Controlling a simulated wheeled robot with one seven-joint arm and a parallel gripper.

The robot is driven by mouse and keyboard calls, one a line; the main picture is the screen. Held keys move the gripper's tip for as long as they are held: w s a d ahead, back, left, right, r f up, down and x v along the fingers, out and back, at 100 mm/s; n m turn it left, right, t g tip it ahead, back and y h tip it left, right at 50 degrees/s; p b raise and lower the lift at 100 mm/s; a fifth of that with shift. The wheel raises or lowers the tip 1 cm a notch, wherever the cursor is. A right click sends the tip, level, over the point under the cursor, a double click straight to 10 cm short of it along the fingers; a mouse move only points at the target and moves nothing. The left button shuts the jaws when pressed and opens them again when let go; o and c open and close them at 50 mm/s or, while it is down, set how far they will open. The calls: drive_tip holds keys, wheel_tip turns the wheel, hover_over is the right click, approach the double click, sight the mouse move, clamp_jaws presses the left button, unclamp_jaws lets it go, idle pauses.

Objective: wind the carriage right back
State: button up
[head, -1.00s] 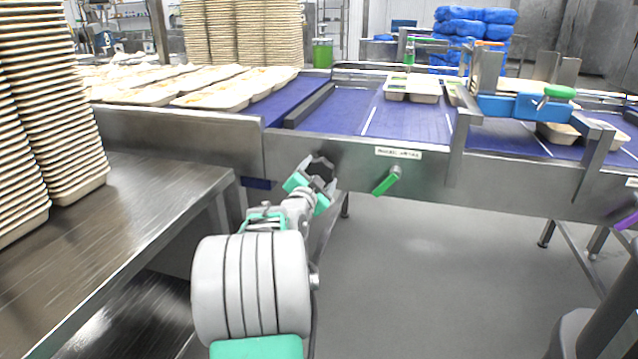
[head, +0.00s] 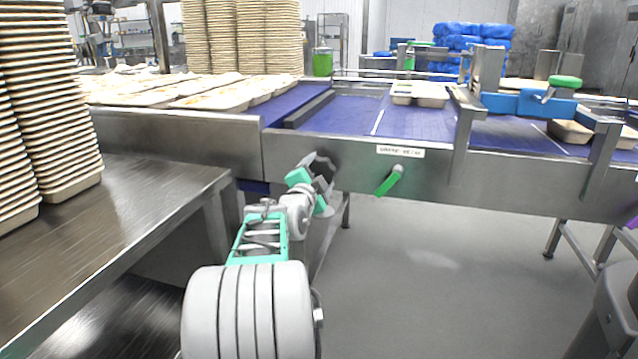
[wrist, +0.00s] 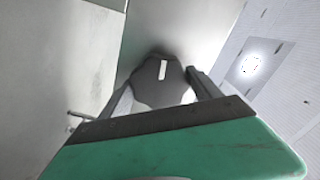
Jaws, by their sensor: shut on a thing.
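My gripper (head: 318,178) is at the steel front face of the conveyor, left of the label. It is shut on a dark lobed knob (wrist: 160,84). In the wrist view the knob sits between the two fingers, with a white mark (wrist: 162,69) on its face pointing roughly upright. In the head view the knob is mostly hidden by my gripper. A blue block with a green-topped handle (head: 530,103) sits on a metal bracket over the belt at the right; I cannot tell whether it is the carriage.
A green lever (head: 389,181) is on the same front face, right of my gripper. Tray stacks (head: 50,110) stand on a steel table (head: 150,195) at the left. Trays (head: 420,94) ride on the blue belt (head: 420,122). The floor right of my arm is open.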

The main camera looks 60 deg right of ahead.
drive_tip(key=shift+f+m, duration=0.1)
drive_tip(key=shift+m, duration=0.2)
drive_tip(key=shift+f+m+b, duration=0.1)
drive_tip(key=shift+m+b, duration=0.3)
drive_tip(key=shift+b, duration=0.7)
drive_tip(key=shift+r+m, duration=0.25)
drive_tip(key=shift+m, duration=0.85)
drive_tip(key=o, duration=1.4)
drive_tip(key=shift+c, duration=0.2)
drive_tip(key=shift+a, duration=0.1)
